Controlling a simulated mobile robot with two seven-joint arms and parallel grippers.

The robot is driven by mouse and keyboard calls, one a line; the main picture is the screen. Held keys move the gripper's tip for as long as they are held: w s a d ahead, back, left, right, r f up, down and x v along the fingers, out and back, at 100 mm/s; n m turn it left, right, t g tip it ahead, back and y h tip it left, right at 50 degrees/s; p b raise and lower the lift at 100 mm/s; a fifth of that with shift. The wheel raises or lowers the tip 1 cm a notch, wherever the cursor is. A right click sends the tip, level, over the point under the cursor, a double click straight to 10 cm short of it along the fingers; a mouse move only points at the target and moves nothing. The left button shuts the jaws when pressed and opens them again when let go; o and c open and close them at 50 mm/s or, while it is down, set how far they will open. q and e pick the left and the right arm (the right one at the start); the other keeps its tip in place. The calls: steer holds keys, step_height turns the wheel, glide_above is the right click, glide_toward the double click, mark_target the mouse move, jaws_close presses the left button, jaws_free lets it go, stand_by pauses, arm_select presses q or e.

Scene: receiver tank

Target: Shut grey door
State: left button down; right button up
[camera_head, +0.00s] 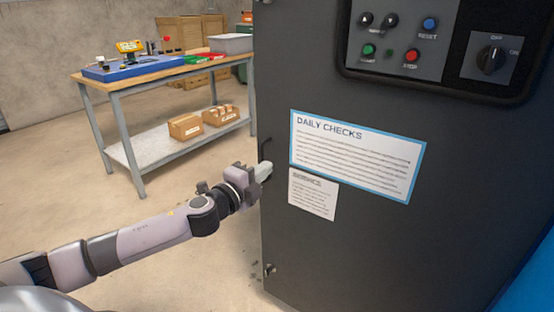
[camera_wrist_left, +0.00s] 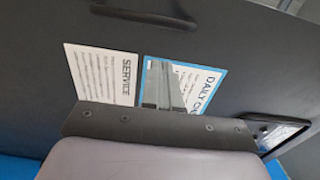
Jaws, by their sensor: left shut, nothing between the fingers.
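The grey door (camera_head: 350,245) is a tall dark panel filling the right of the head view. It bears a blue-framed DAILY CHECKS sheet (camera_head: 355,155) and a smaller SERVICE sheet (camera_head: 312,195). A dark handle (camera_head: 265,150) shows at its left edge; a dark bar handle (camera_wrist_left: 145,14) also shows at the top of the left wrist view. My left gripper (camera_head: 266,170) is shut and empty at the door's left edge, just below the handle. In the left wrist view its fingers (camera_wrist_left: 160,85) point at the door face; contact cannot be told. My right gripper is out of view.
A control panel (camera_head: 435,40) with coloured buttons and a rotary switch sits at the upper right. A workbench (camera_head: 140,77) with trays and tools stands at the back left, with cardboard boxes on its lower shelf. The floor between bench and door is clear.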

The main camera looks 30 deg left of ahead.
mark_target(284, 154)
arm_select(q)
steer(key=shift+w+d, duration=0.15)
steer(key=shift+w, duration=3)
steer(key=shift+w, duration=0.1)
